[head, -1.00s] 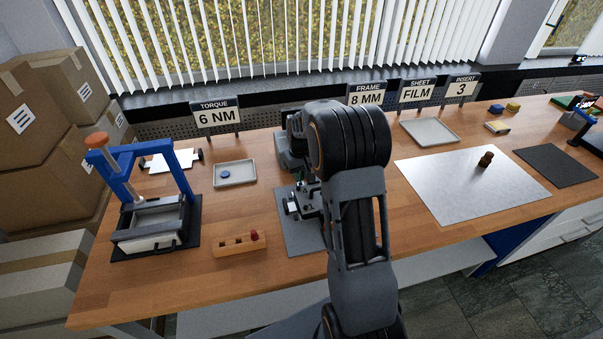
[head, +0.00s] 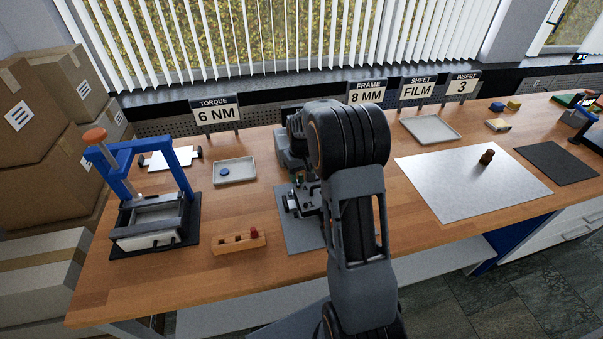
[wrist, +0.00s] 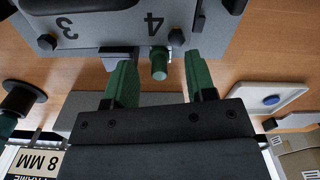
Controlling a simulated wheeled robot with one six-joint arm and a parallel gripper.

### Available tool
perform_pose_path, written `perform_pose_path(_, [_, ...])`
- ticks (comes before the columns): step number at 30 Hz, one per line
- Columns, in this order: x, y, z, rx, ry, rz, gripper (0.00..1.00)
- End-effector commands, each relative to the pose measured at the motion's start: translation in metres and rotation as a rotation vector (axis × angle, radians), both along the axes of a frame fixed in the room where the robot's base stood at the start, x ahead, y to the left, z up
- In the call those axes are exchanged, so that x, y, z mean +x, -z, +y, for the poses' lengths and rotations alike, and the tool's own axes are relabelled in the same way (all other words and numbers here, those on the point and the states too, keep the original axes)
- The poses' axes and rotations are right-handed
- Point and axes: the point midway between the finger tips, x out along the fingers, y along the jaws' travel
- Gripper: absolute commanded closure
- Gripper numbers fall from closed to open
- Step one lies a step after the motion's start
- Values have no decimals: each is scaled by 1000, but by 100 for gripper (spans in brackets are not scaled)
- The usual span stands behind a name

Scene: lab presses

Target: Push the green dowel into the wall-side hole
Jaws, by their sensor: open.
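In the wrist view, the green dowel (wrist: 159,63) sticks out of a grey block (wrist: 210,28) marked with an upside-down 3 and 4, beside the 4. My gripper (wrist: 160,84) is open. Its two green fingers lie on either side of the dowel, with a visible gap on each side. In the head view my gripper (head: 304,197) is over the grey mat (head: 300,235), mostly hidden by my arm. The dowel and the hole at its far end cannot be made out clearly there.
A blue-framed press (head: 150,160) stands at the left. A wooden block (head: 228,246) with a red knob sits in front. A grey tray (head: 235,178) holds a blue disc. The FRAME 8 MM sign (head: 367,92) stands behind my arm. A pale sheet (head: 470,200) lies to the right.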

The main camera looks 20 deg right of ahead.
Motion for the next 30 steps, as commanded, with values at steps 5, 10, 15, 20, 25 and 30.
perform_pose_path(5, [1,-9,0,-1,0,-3,49])
perform_pose_path(10, [1,-37,0,-1,0,-5,49])
perform_pose_path(15, [1,-73,0,-1,0,-5,49])
perform_pose_path(20, [1,-103,0,-1,0,-4,49])
perform_pose_path(25, [0,-124,0,0,0,-2,49])
perform_pose_path(30, [0,-136,0,0,0,0,49])
